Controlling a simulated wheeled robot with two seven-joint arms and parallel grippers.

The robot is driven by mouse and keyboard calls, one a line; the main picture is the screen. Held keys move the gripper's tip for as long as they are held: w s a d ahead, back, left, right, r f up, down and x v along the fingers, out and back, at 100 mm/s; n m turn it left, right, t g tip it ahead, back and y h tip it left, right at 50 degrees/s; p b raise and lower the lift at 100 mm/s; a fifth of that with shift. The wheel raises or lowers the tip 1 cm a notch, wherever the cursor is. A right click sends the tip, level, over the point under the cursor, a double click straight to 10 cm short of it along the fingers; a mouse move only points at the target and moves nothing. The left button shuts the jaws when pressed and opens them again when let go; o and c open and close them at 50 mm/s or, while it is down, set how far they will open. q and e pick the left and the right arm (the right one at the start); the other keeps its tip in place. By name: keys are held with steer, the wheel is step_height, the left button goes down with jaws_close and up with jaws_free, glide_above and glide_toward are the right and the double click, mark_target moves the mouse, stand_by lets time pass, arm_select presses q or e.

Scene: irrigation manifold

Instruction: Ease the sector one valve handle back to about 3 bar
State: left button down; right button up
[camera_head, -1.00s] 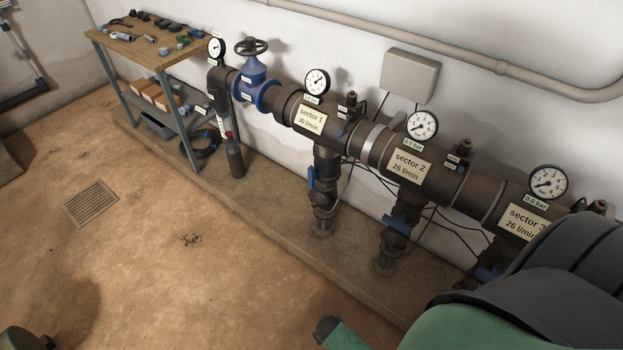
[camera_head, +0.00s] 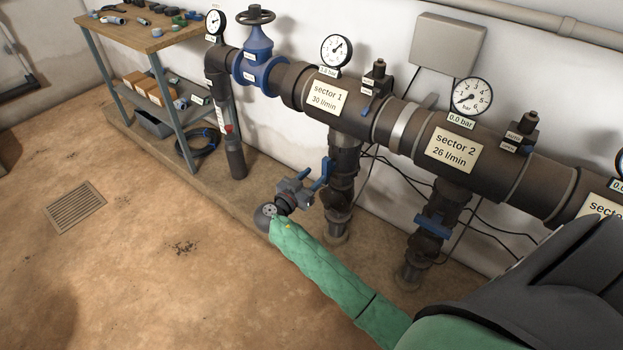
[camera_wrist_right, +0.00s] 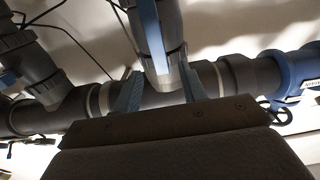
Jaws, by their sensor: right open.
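The sector one valve handle (camera_head: 322,173) is a blue lever on the dark drop pipe under the sector 1 label (camera_head: 327,96). My right gripper (camera_head: 305,187) is open just in front of it, to its left in the head view. In the right wrist view the blue handle (camera_wrist_right: 150,30) points toward the space between the open fingertips (camera_wrist_right: 160,88); contact cannot be told. The sector 1 gauge (camera_head: 336,50) has its needle off zero; its small bar label is hard to read. My left gripper is not in view.
The sector 2 gauge (camera_head: 472,96) reads 0.0 bar, and its blue handle (camera_head: 434,226) sits to the right. A blue main valve (camera_head: 258,62) is on the left of the manifold. A workbench (camera_head: 140,40) stands at the back left. The floor at left is mostly clear.

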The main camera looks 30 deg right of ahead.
mark_target(324, 167)
steer(key=shift+w+d+r, duration=0.15)
steer(key=shift+d, duration=0.25)
steer(key=p+x, duration=0.1)
steer(key=x, duration=0.5)
steer(key=shift+w+d, duration=0.1)
steer(key=shift+d, duration=0.25)
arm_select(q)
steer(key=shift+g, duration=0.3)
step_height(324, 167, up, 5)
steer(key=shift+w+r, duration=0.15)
arm_select(e)
jaws_close()
